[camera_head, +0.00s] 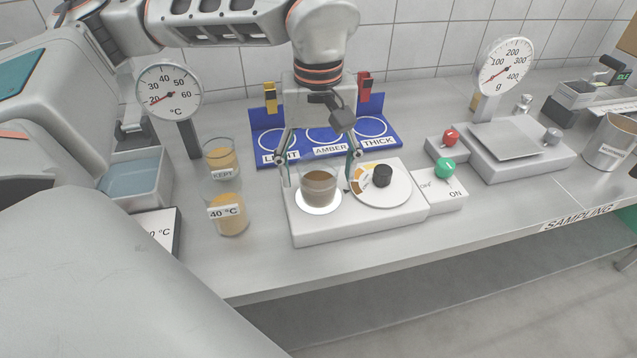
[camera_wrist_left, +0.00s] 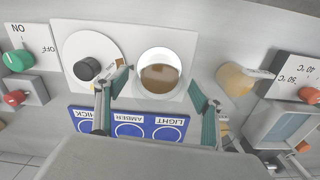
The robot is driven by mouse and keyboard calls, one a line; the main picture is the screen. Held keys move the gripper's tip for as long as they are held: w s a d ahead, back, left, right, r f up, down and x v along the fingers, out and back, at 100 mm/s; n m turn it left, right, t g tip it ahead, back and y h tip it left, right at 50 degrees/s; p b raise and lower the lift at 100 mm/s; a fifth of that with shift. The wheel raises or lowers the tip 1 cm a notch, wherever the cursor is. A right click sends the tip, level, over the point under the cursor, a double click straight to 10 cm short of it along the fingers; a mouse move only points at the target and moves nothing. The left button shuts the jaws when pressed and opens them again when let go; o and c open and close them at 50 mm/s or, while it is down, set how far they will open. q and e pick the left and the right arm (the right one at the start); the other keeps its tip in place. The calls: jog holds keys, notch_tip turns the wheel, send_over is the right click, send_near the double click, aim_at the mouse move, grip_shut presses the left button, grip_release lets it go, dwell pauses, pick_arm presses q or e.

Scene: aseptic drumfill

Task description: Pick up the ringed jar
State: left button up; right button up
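A clear jar with brown contents (camera_head: 319,187) stands upright on a bright white disc, which shows as a ring around its base, on a white stirrer-like unit (camera_head: 345,222). The same jar is in the left wrist view (camera_wrist_left: 159,75). My left gripper (camera_head: 319,158) points down above it, open, with one finger on each side of the jar. In the left wrist view the gripper (camera_wrist_left: 160,84) shows the jar between its spread fingertips, with visible gaps. I cannot tell the exact height of the fingertips over the jar. My right gripper is not in view.
Jars marked KEPT (camera_head: 221,160) and 40 °C (camera_head: 228,214) stand to the left. A blue LIGHT, AMBER, THICK rack (camera_head: 325,160) is close behind. A black knob (camera_head: 382,176) is just right of the jar. A scale (camera_head: 530,165) stands farther right.

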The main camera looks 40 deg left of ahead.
pick_arm(q)
jog(key=c, duration=1)
jog(key=shift+c, duration=0.8)
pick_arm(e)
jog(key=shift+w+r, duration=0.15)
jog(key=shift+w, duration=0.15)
pick_arm(q)
jog(key=shift+r, duration=0.1)
jog(key=shift+r, duration=0.95)
notch_tip(320, 180, up, 18)
jog(key=p, duration=0.4)
jog(key=shift+w+f, duration=0.15)
jog(key=shift+f, duration=0.05)
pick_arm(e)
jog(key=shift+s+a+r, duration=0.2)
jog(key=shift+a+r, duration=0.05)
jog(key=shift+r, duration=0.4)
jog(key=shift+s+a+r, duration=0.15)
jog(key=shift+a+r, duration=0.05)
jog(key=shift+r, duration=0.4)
